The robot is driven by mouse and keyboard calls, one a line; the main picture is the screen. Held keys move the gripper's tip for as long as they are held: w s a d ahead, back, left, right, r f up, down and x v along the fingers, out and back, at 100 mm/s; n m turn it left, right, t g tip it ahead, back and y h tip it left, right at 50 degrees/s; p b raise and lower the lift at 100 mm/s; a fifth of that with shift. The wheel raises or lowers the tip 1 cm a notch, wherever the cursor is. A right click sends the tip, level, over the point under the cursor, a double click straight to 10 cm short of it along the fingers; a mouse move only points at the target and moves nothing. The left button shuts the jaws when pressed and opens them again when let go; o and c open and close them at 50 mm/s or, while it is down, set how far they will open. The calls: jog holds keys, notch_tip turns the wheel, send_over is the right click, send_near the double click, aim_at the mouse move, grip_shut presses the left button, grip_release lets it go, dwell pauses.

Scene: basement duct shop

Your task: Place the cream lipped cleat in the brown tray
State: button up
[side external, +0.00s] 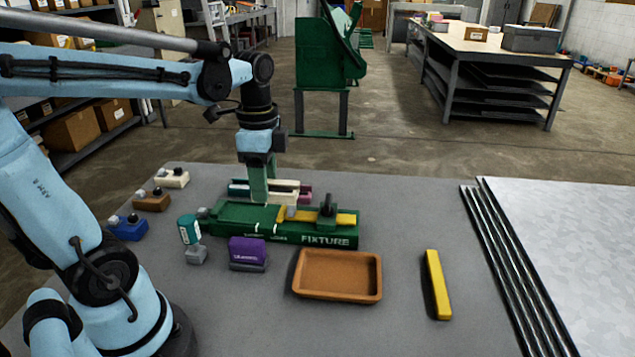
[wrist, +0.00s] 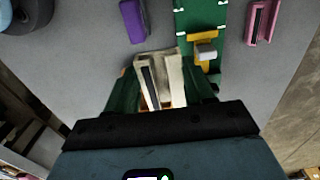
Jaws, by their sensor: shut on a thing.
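The cream lipped cleat (side external: 284,187) shows behind the green fixture in the side external view, partly hidden by it. In the wrist view the cream cleat (wrist: 172,66) stands between the two green fingers, with a dark slot along it. My gripper (side external: 264,188) points down and is shut on it; its fingers (wrist: 160,88) flank the cleat. I cannot tell whether the cleat touches the bench. The brown tray (side external: 338,275) lies empty on the bench, in front of the fixture. It is out of the wrist view.
The green fixture (side external: 330,240) holds a yellow piece and stands between my gripper and the tray. A purple block (side external: 247,252) is left of the tray, a yellow bar (side external: 438,285) right. A pink cleat (wrist: 262,22) is near the fixture. Dark rails (side external: 515,265) lie far right.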

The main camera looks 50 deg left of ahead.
jog(key=s+d+f, duration=0.1)
jog(key=d+f, duration=0.1)
jog(key=d, duration=0.9)
jog(key=s+d+f, duration=0.1)
jog(key=d, duration=0.9)
send_over(327, 278)
notch_tip(327, 278, down, 7)
jog(key=shift+f, duration=2.1)
jog(key=shift+w, duration=0.1)
jog(key=o, duration=1)
jog(key=shift+f, duration=0.15)
jog(key=shift+o, duration=0.2)
